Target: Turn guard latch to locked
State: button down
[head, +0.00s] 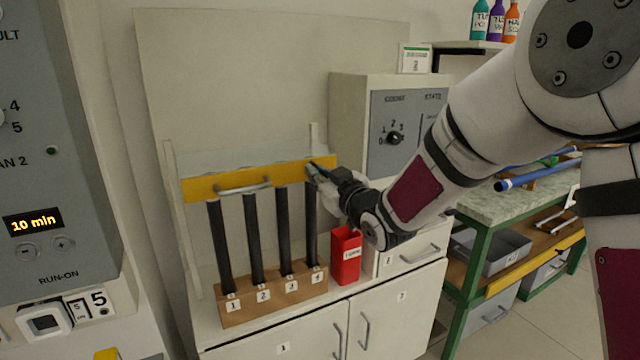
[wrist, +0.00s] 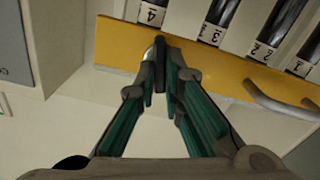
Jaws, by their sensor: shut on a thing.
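The guard is a clear panel with a yellow bar (head: 225,182) along its lower edge, across the upper part of the dark rods. The guard latch (wrist: 161,50), a small dark lever, is at the bar's end near the number 4 label in the wrist view. My gripper (head: 316,170) is at the bar's right end in the head view. In the wrist view its green-padded fingers (wrist: 160,75) are closed around the latch from both sides. In the head view the latch is largely hidden by the fingers, and its exact angle is hard to tell.
A wooden block (head: 270,298) holds several upright dark rods, labelled 1 to 4. A metal handle (head: 244,188) sticks out from the yellow bar. A red bin (head: 345,255) stands just below my gripper. A grey control box (head: 385,125) stands behind my wrist.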

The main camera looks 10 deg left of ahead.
jog(key=n+b, duration=0.5)
jog(key=b, duration=0.1)
jog(key=n+b, duration=0.4)
jog(key=b, duration=0.3)
jog(key=n+b, duration=0.5)
jog(key=b, duration=0.2)
jog(key=shift+s+a+f+n, duration=0.1)
jog(key=shift+a+f+n, duration=0.1)
jog(key=shift+f+n, duration=0.15)
jog(key=shift+b, duration=0.4)
jog(key=c, duration=1.7)
grip_release()
jog(key=v, duration=1.2)
